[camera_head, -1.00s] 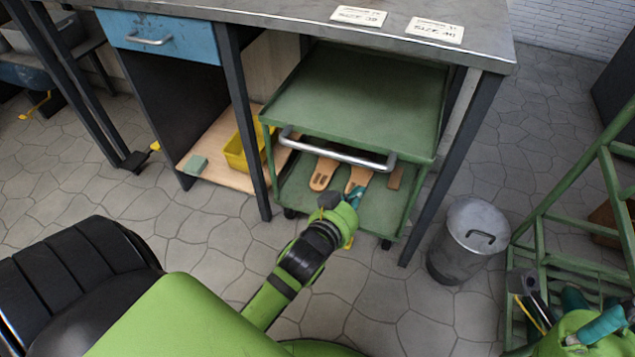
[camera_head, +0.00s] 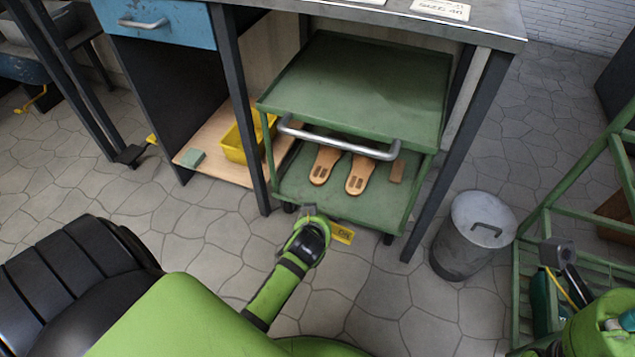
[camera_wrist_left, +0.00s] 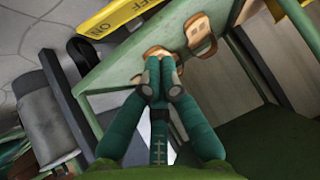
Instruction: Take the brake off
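The green cart (camera_head: 360,85) stands under the bench, with a grey handle bar (camera_head: 335,142) across its front. A yellow plate (camera_head: 342,233) sits low at its front edge. In the left wrist view the plate (camera_wrist_left: 118,16) reads ON and OFF, and a dark bar (camera_wrist_left: 82,62) lies beside it; I cannot tell if this is the brake pedal. My left gripper (camera_wrist_left: 162,62) has its teal fingers together, apart from the plate and bar, with nothing seen between them. Its fingers are hidden in the head view. My right gripper is partly visible at the right edge, its fingers unclear.
Tan sandal soles (camera_head: 358,176) lie on the cart's lower shelf. Bench legs (camera_head: 455,160) stand either side of the cart. A grey lidded bin (camera_head: 470,235) is to the right, beside a green rack (camera_head: 545,235). A yellow crate (camera_head: 240,142) stands left. The floor in front is open.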

